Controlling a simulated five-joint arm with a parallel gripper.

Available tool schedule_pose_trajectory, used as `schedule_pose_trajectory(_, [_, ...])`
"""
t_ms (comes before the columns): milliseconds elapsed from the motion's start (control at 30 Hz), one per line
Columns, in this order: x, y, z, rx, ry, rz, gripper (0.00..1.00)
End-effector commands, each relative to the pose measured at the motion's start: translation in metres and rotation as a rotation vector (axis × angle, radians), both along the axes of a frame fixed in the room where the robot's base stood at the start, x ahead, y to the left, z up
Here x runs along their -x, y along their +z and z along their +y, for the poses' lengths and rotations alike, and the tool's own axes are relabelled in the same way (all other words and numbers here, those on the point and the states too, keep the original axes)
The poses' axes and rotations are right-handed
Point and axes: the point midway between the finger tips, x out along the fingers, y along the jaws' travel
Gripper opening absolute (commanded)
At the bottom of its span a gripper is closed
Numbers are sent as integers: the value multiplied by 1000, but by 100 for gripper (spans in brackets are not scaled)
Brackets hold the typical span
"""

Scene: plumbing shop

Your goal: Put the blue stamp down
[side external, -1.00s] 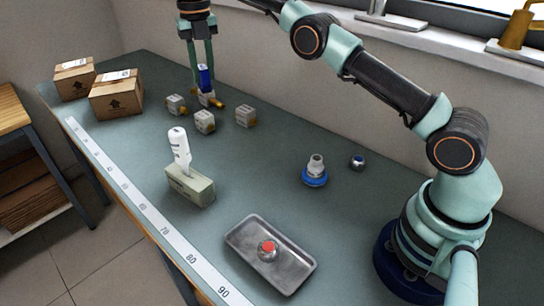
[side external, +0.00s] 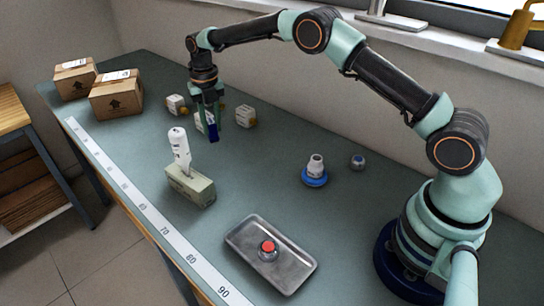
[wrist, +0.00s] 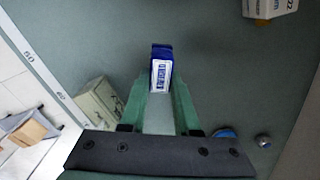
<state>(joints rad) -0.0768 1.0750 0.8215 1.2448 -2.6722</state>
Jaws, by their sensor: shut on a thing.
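The blue stamp (side external: 213,131) is between the fingers of my gripper (side external: 210,120), in front of the small white boxes. In the wrist view the stamp (wrist: 161,66) shows its blue body and a white printed label, with a green finger on either side. My gripper (wrist: 161,84) is shut on it. The stamp's lower end is close to the green tabletop (side external: 270,195). I cannot tell whether it touches.
Small white boxes (side external: 245,116) stand behind my gripper, partly hidden. A white bottle (side external: 178,146) stands by a grey-green box (side external: 190,186). A metal tray (side external: 292,277) holds a red-topped thing. A blue-based fitting (side external: 315,179) stands right. Clear table lies between.

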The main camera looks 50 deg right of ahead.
Motion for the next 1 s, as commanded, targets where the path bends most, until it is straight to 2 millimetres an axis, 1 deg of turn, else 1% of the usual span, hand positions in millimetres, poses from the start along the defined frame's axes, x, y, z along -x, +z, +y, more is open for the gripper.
schedule_pose_trajectory(167, [0,-10,0,0,0,1,0])
schedule_pose_trajectory(433, [1,-45,0,1,0,1,0])
schedule_pose_trajectory(833, [0,-50,0,0,0,0,0])
schedule_pose_trajectory(867, [0,-51,0,0,0,0,34])
schedule_pose_trajectory(900, [0,-50,0,0,0,0,49])
schedule_pose_trajectory(933, [0,-50,0,0,0,0,60])
schedule_pose_trajectory(1000, [0,-50,0,0,0,0,60])
